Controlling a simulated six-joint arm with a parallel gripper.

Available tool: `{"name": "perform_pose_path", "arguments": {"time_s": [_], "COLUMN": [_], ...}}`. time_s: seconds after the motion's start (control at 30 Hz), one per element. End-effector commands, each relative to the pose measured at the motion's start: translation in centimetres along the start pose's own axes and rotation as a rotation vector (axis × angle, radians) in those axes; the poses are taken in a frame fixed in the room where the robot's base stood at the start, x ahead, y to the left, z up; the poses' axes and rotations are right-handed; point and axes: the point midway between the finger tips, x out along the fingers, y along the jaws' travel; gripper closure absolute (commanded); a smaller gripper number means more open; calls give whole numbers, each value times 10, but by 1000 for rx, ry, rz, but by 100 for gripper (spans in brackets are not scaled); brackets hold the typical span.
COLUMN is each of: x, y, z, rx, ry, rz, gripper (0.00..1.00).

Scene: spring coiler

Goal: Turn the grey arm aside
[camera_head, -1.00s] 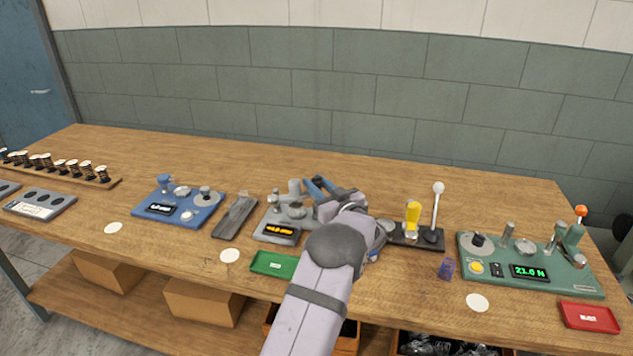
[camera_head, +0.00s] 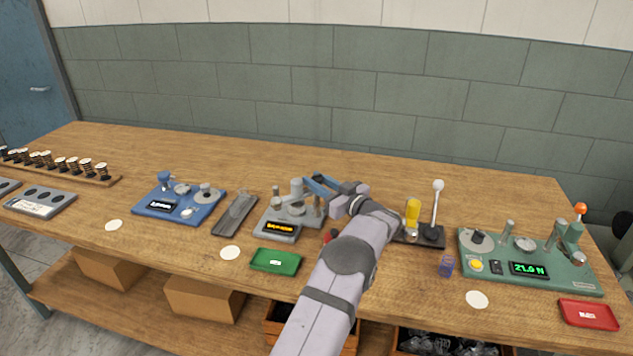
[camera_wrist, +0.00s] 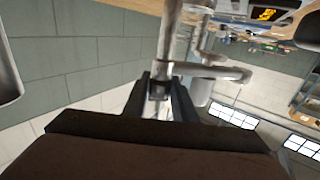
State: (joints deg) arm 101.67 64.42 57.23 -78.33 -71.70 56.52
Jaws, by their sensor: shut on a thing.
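The grey machine (camera_head: 275,236) with an orange display stands mid-bench, left of my forearm. Its upright grey post (camera_head: 296,188) shows near my fingers. My gripper (camera_head: 312,182) reaches in from the right over the machine's back right. In the wrist view, the grey arm (camera_wrist: 222,72) is a metal bar joined to an upright rod (camera_wrist: 169,35). My gripper (camera_wrist: 160,92) has its dark fingers closed on a metal part of this grey arm. The exact contact is small and partly hidden.
A blue machine (camera_head: 180,204) and a dark tray (camera_head: 235,214) lie to the left, with a green tray (camera_head: 275,261) in front. A black stand (camera_head: 420,237) with a yellow handle and a white-knobbed lever is close on my right. A green gauge machine (camera_head: 540,275) stands farther right.

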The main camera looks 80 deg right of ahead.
Motion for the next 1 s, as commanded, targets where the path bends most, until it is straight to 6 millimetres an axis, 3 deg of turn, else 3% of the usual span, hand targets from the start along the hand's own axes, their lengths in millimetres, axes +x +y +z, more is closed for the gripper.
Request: {"name": "perform_pose_path", "arguments": {"time_s": [0.07, 0.1, 0.17, 0.57, 0.77, 1.0], "x": [0, 0, 0, 0, 0, 0], "y": [0, 0, 0, 0, 0, 0], "z": [-2, -2, -2, -5, -26, -66], "rx": [0, 0, -1, -3, -6, -5], "ry": [5, 5, 5, 3, 3, 4], "rz": [0, 0, -1, 0, 0, -1], "gripper": [100, 69, 57, 57, 57, 57]}}
